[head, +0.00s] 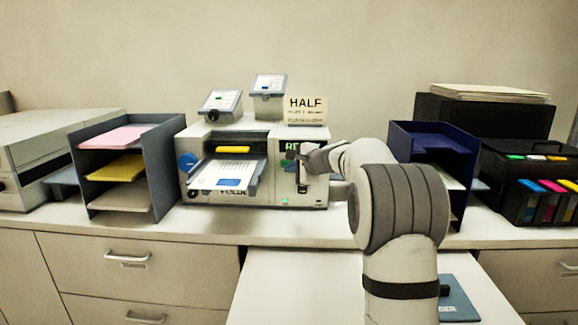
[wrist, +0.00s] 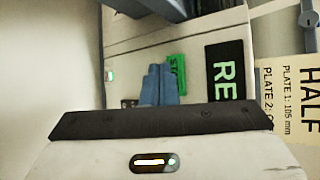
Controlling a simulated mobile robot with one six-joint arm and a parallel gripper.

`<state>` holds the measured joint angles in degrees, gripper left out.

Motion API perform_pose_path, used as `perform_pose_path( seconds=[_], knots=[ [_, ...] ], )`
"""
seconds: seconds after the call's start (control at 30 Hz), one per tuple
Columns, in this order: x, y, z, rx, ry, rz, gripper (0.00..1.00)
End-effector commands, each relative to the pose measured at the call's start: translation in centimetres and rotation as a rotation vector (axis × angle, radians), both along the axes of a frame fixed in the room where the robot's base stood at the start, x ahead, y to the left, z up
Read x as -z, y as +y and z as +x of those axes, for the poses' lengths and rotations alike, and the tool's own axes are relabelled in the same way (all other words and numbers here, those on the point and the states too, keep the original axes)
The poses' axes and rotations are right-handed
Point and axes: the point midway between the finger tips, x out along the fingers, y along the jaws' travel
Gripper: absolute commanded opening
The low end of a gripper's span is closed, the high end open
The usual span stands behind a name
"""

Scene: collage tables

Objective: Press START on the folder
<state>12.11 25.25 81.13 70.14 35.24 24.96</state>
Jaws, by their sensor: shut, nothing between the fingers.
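The folder (head: 258,133) is a pale machine on the counter. A printed sheet (head: 222,177) lies on its front tray. Its right panel has a dark display with green letters beginning "RE", seen large in the wrist view (wrist: 228,72). A green button (wrist: 177,72) with letters beginning "ST" is beside the display, partly hidden behind my fingers. My gripper (head: 303,184) is shut and empty in front of the right panel. In the wrist view the blue-grey fingertips (wrist: 160,70) overlap the button's edge; I cannot tell whether they touch the panel.
A "HALF" card (head: 305,110) stands on the folder's right top. Two small tilted panels (head: 220,103) stand to its left. A paper rack (head: 163,165) is to the left, a dark blue rack (head: 405,140) to the right. An ink-cartridge unit (head: 525,155) is at far right.

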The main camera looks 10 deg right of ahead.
Motion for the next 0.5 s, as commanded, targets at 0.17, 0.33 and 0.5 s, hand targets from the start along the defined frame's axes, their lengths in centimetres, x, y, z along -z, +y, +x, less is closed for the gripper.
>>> perform_pose_path(
  seconds=[0.17,0.33,0.5],
  knots=[
    [-0.02,-0.03,0.12,0.0,0.0,0.0,0.0],
    [-0.09,-0.2,0.67,0.0,0.0,0.001,0.0],
    [-0.03,-0.24,0.82,0.0,0.0,0.001,0.0]
  ],
)
